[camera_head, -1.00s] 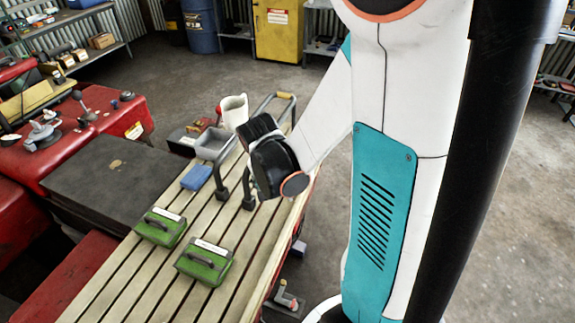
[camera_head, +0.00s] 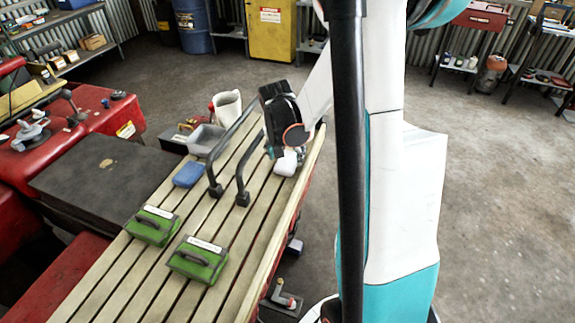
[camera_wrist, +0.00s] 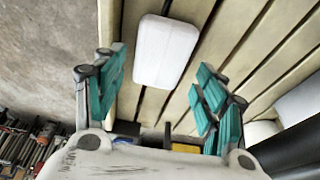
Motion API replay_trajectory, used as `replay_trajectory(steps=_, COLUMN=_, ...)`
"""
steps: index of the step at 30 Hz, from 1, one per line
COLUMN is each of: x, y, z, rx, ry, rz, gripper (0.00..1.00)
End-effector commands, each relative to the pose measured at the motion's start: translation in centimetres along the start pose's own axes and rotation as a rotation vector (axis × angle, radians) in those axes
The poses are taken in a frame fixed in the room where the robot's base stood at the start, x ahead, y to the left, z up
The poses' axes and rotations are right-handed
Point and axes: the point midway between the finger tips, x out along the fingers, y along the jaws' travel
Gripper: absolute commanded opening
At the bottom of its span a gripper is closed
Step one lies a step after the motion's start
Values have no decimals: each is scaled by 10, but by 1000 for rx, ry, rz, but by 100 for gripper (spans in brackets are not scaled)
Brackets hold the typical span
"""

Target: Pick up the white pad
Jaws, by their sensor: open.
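The white pad (camera_head: 287,162) lies on the slatted wooden bench top (camera_head: 150,284), near its right edge. In the wrist view the pad (camera_wrist: 165,50) is a rounded white block lying across the slats, fully visible. My gripper (camera_wrist: 158,82) is open, with teal-padded fingers spread to the left and right. The pad sits ahead of the fingertips, in line with the space between them, and nothing is held. In the head view my gripper (camera_head: 274,150) is over the bench beside the pad, its fingers mostly hidden.
A dark bar handle (camera_head: 243,196) rises from the bench left of my gripper. A blue block (camera_head: 187,174), two green cases (camera_head: 153,226) (camera_head: 199,259), a grey tray (camera_head: 206,141) and a white jug (camera_head: 227,107) are also there. Open floor lies to the right.

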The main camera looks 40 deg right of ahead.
Motion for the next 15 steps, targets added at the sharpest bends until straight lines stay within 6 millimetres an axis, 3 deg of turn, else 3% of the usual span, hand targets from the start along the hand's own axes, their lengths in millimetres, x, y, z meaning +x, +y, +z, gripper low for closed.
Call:
replay_trajectory(steps=1, x=12, y=0, z=0, rx=0, ry=0, rz=0, gripper=65)
replay_trajectory(steps=6, x=30, y=0, z=0, rx=0, ry=1, rz=0, gripper=65)
replay_trajectory(steps=15, x=33, y=0, z=0, rx=-1, ry=1, rz=0, gripper=65)
